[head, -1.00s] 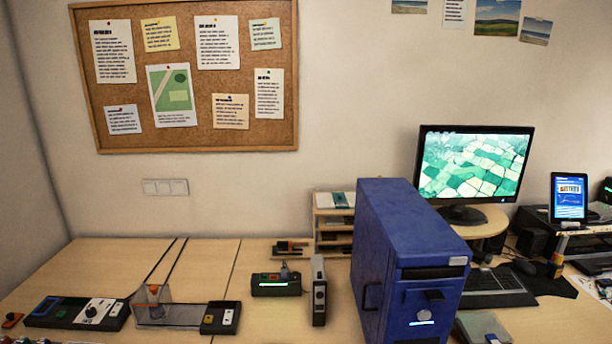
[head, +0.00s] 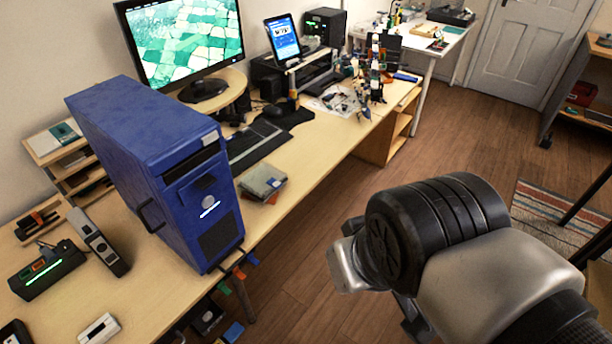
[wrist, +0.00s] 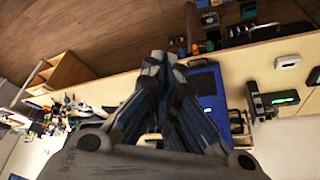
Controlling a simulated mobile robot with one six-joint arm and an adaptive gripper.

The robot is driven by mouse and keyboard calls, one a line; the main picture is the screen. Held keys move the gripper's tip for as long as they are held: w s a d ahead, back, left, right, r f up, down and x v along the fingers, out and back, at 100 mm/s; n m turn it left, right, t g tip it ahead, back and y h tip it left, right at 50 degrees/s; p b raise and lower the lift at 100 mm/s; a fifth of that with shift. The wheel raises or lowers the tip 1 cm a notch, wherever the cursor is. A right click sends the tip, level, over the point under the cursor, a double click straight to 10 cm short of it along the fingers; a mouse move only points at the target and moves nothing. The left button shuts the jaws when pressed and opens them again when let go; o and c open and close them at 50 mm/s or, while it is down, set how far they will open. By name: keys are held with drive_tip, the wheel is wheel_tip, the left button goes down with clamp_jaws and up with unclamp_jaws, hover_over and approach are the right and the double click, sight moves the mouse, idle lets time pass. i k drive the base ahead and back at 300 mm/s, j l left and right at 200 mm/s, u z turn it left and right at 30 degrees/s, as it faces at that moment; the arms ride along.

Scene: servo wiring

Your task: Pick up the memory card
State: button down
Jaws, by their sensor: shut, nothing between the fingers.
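I cannot make out a memory card for sure in either view. My gripper shows in the wrist view (wrist: 160,60) with its dark fingers together and nothing between them. It is in the air, with the floor and the desk edge beyond it. In the head view my arm is at the lower right over the floor, apart from the desk, and hides its own fingertips. A small white device with a dark window (head: 99,329) lies on the desk's front left. It also shows in the wrist view (wrist: 287,61); I cannot tell what it is.
A tall blue computer case (head: 165,165) stands on the wooden desk (head: 290,180). A monitor (head: 185,45) and keyboard (head: 255,145) stand behind. The wooden floor is open in front.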

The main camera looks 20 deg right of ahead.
sight(273, 182)
drive_tip(key=i+l+u, duration=0.15)
drive_tip(key=i+l, duration=0.2)
drive_tip(key=i+l+u, duration=0.35)
drive_tip(key=i+l, duration=0.2)
drive_tip(key=l, duration=0.3)
drive_tip(key=i+l+u, duration=0.15)
drive_tip(key=l, duration=0.3)
drive_tip(key=i, duration=0.1)
